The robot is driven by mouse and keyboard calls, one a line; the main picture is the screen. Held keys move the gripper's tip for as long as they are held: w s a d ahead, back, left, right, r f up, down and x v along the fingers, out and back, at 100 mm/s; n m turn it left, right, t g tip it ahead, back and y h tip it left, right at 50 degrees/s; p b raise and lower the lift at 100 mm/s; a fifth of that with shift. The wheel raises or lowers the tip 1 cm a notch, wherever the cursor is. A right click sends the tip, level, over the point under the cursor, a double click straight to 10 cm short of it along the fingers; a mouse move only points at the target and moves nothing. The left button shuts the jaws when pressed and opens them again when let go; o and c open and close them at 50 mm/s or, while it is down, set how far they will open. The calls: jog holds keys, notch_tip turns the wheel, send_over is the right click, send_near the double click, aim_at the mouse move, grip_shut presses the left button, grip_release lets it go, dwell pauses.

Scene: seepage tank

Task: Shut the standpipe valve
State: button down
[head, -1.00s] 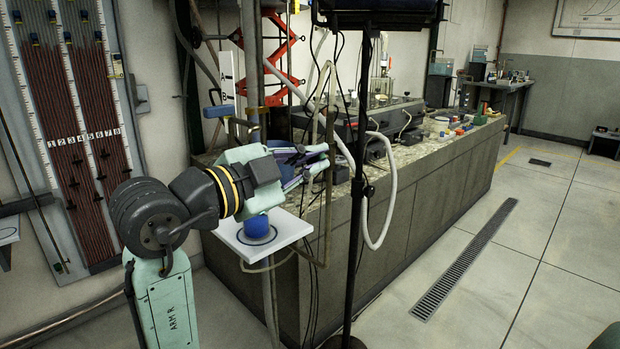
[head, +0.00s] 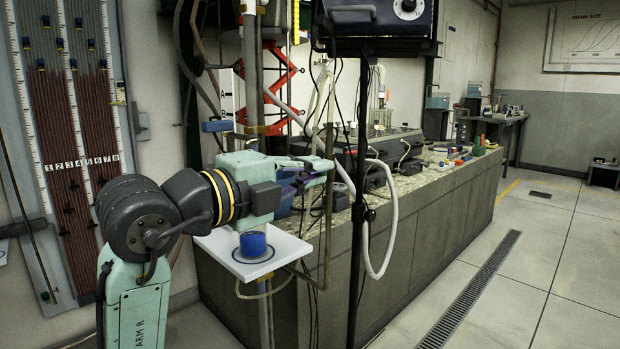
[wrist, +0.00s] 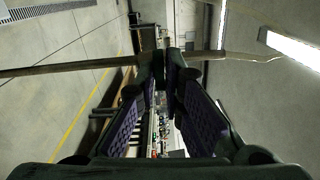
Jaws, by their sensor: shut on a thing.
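My gripper (head: 322,168) is level in the head view, with its fingers shut on a thin tan upright tube (head: 328,220) beside the near end of the bench. In the wrist view the same tube (wrist: 75,67) crosses sideways between the fingertips (wrist: 168,62). A blue lever-like part (head: 217,126) sits at the upright pipe (head: 250,75), above and left of my gripper, near a white plate lettered A and B (head: 226,95). I cannot tell for sure which part is the standpipe valve. The forearm hides part of the pipe.
A white platform (head: 214,240) with a blue cup-like part (head: 252,244) is below my wrist. A black stand (head: 357,250) and a white hose (head: 389,225) are just right of my gripper. The long bench (head: 430,220) fills the middle. Floor at right is open.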

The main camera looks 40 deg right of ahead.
jog(key=shift+s+f+m, duration=0.1)
jog(key=shift+m, duration=0.2)
dwell(0.4)
jog(key=c, duration=1.7)
grip_release()
jog(key=a, duration=1.2)
jog(key=shift+s, duration=0.4)
